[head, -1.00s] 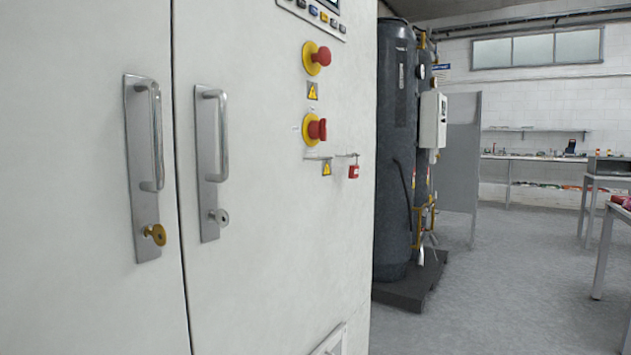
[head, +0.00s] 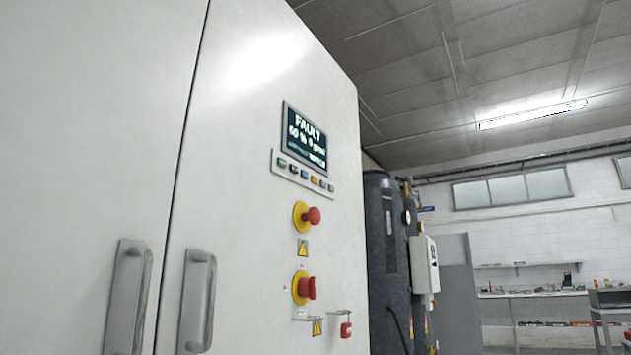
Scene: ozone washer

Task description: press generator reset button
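A tall white generator cabinet (head: 250,90) fills the left and middle of the head view. Its dark display (head: 304,138) reads FAULT, with smaller text below. Below are a red mushroom button (head: 312,216) on a yellow disc and a red rotary-looking switch (head: 307,289) on a yellow disc. Which one is the reset button I cannot tell. Neither of my grippers shows.
Two metal door handles (head: 130,300) (head: 198,302) stick out at lower left. A small red padlock (head: 346,330) hangs below the switch. A dark tank (head: 386,235) with a white box (head: 424,265) stands beyond the cabinet. Shelves and a bench (head: 535,294) are far right.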

